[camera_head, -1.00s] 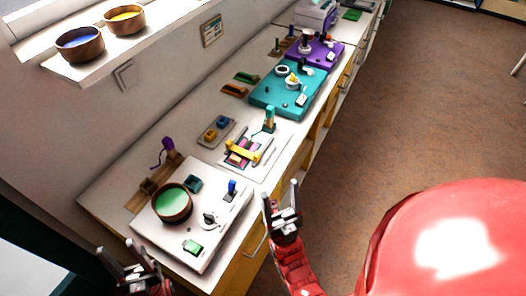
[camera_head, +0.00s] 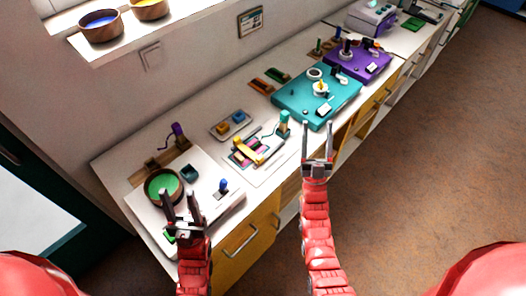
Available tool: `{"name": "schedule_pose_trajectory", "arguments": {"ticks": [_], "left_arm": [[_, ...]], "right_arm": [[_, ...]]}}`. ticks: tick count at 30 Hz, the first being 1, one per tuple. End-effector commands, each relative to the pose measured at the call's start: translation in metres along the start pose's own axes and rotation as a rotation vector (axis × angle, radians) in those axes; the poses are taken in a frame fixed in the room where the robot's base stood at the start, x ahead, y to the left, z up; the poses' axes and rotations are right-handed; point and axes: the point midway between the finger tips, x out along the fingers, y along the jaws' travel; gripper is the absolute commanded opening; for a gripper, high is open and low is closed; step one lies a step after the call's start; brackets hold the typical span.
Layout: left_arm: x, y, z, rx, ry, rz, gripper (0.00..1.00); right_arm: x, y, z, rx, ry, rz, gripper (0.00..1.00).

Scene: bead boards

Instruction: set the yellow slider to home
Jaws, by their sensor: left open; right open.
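A yellow bar-like piece (camera_head: 249,150), perhaps the yellow slider, lies across a small board with pink and dark stripes in the middle of the counter. No home mark can be made out at this size. My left gripper (camera_head: 181,194) is open and empty, in front of the white board (camera_head: 226,205) and partly hiding it. My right gripper (camera_head: 318,125) is open and empty, to the right of the yellow bar, at the front edge of the teal board.
The white board carries a bowl with green inside (camera_head: 164,186) and a blue knob (camera_head: 223,185). A teal board (camera_head: 285,97) and a purple board (camera_head: 372,66) stand further along the counter. A teal-topped post (camera_head: 284,122) stands near the yellow bar. Open floor lies right.

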Motion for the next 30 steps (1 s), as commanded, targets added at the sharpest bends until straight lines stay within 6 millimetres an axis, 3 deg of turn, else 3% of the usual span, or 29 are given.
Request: {"name": "schedule_pose_trajectory", "arguments": {"ticks": [8,13,18,21,24,26,30], "left_arm": [[0.018,-0.001,-0.003,0.000,0.000,0.000,0.50],[0.033,-0.002,-0.006,0.000,0.000,0.000,0.50],[0.048,-0.002,-0.008,0.000,0.000,0.000,0.50],[0.056,-0.003,-0.009,0.000,0.000,0.000,0.50],[0.064,-0.003,-0.011,0.000,0.000,0.000,0.50],[0.069,-0.003,-0.012,0.000,0.000,0.000,0.50],[0.081,-0.004,-0.014,0.000,0.000,0.000,0.50]], "right_arm": [[0.057,-0.030,0.122,0.006,-0.345,-0.021,0.65],[0.085,-0.079,0.216,0.015,-0.693,-0.102,0.65],[0.092,-0.135,0.270,0.010,-1.035,-0.242,0.65],[0.090,-0.167,0.279,-0.006,-1.227,-0.348,0.65],[0.079,-0.190,0.274,-0.035,-1.421,-0.464,0.65],[0.072,-0.199,0.263,-0.059,-1.535,-0.536,0.65],[0.054,-0.206,0.216,-0.135,-1.792,-0.709,0.65]]}}
